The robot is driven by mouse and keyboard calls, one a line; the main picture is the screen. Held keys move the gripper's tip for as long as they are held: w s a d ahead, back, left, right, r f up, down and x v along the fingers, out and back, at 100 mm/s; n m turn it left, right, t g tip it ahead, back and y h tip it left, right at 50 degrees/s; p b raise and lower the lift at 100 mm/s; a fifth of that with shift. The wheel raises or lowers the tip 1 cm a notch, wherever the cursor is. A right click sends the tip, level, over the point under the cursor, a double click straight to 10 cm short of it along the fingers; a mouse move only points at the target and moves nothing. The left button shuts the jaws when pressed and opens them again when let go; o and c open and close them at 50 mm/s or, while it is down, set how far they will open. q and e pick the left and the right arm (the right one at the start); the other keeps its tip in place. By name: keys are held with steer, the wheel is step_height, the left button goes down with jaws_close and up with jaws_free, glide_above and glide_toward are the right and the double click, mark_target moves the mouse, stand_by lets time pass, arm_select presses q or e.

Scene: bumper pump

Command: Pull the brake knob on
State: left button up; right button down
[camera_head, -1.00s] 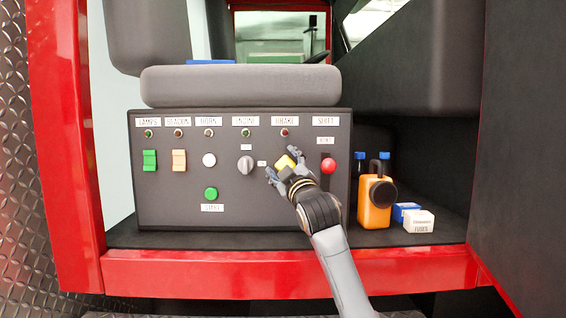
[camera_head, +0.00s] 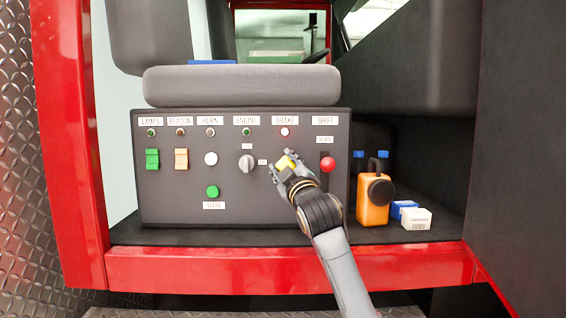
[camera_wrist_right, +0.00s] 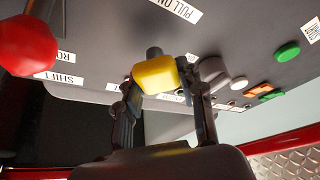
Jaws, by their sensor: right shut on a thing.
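The yellow brake knob (camera_head: 287,161) is on the dark control panel (camera_head: 240,215), below the BRAKE label (camera_head: 285,120). My right gripper (camera_head: 281,163) is shut on it, with one finger on each side. In the right wrist view the knob (camera_wrist_right: 156,74) sits between the two fingers, and a short dark stem (camera_wrist_right: 154,51) joins it to the panel. A PULL ON label (camera_wrist_right: 176,9) is on the panel near the stem. My left gripper is not in view.
The red shift knob (camera_head: 327,164) is close on the right of my gripper. The grey engine rotary switch (camera_head: 246,163) is on the left. An orange can (camera_head: 372,212) and small boxes (camera_head: 417,219) stand right of the panel. A red sill (camera_head: 290,268) runs below.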

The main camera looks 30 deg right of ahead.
steer(key=shift+a+f, duration=0.1)
steer(key=c, duration=1.3)
jaws_free()
steer(key=o, duration=0.5)
steer(key=v, duration=1.2)
